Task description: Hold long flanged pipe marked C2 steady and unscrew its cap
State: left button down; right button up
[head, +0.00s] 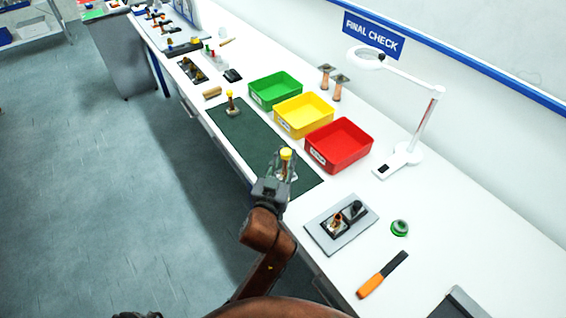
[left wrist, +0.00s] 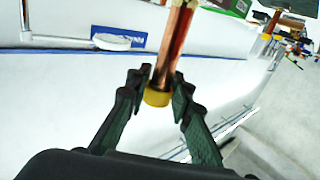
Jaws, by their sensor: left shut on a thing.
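My left gripper (head: 285,165) is over the near part of the dark green mat (head: 247,143). It is shut on a copper pipe with a yellow cap (head: 286,153). In the left wrist view the copper pipe (left wrist: 176,42) runs up out of the picture, with the yellow cap (left wrist: 157,97) between the two dark fingers. The fingers hide part of the pipe, and I cannot read a C2 mark. Another pipe with a yellow cap (head: 230,96) stands upright on its flange at the mat's far end. My right gripper is not in view.
Green (head: 275,90), yellow (head: 303,115) and red (head: 338,145) bins line the mat. A grey plate (head: 318,231) with a black fixture, green tape (head: 400,228) and an orange-handled tool (head: 370,287) lie nearer. A magnifier lamp (head: 408,155) stands at right. Two copper pieces (head: 337,92) stand behind.

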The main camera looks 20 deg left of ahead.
pick_arm(q)
jog(key=w, duration=0.1)
jog(key=w+a+f, duration=0.1)
jog(key=w+f, duration=0.1)
jog(key=w, duration=0.1)
jog(key=shift+a, duration=0.15)
jog(key=w+a+f+b, duration=0.1)
jog(key=w+f+b, duration=0.2)
jog(key=f, duration=0.6)
jog(key=shift+w+a, duration=0.25)
jog(key=shift+w, duration=1.05)
jog(key=shift+f, duration=0.1)
jog(key=shift+f, duration=0.15)
jog(key=c, duration=1.7)
grip_release()
